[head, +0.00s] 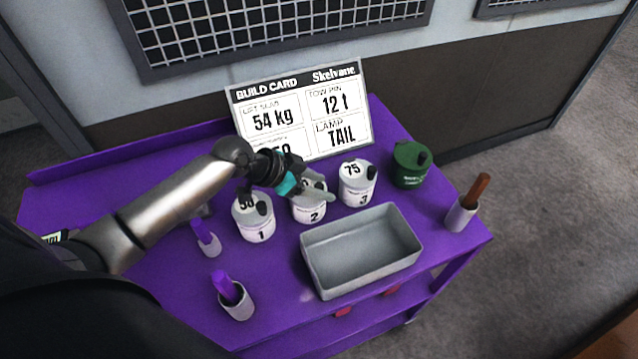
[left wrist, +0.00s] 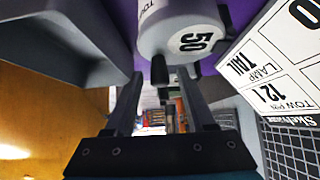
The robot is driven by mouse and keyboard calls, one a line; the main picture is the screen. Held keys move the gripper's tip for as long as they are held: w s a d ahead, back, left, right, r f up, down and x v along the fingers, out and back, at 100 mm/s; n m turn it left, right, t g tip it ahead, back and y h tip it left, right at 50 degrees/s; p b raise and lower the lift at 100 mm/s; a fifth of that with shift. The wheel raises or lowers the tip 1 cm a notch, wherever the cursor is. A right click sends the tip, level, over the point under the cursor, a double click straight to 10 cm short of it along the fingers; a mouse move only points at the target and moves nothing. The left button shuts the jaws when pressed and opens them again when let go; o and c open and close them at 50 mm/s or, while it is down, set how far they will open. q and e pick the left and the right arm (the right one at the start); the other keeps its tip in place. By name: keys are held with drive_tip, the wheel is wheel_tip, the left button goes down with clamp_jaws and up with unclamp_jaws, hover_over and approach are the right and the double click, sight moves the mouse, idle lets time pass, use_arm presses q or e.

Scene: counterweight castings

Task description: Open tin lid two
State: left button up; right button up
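Tin two (head: 309,213) is a white tin with a 2 on its front, in the middle of the row on the purple cart. In the left wrist view its pale lid (left wrist: 192,18) reads 50 and has a dark knob (left wrist: 159,70). My left gripper (head: 322,194) reaches in from the left over this lid and hides part of it. In the left wrist view my left gripper (left wrist: 160,80) is open, with a finger on either side of the knob and visible gaps. The lid looks seated on the tin. My right gripper is not in view.
Tin one (head: 254,222) and tin three (head: 357,186) flank tin two. An empty grey tray (head: 362,284) lies in front. A green tin (head: 410,167), cups with purple and brown handles, and a build card (head: 345,97) stand around.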

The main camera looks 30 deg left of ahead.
use_arm(q)
clamp_jaws()
idle(1.2)
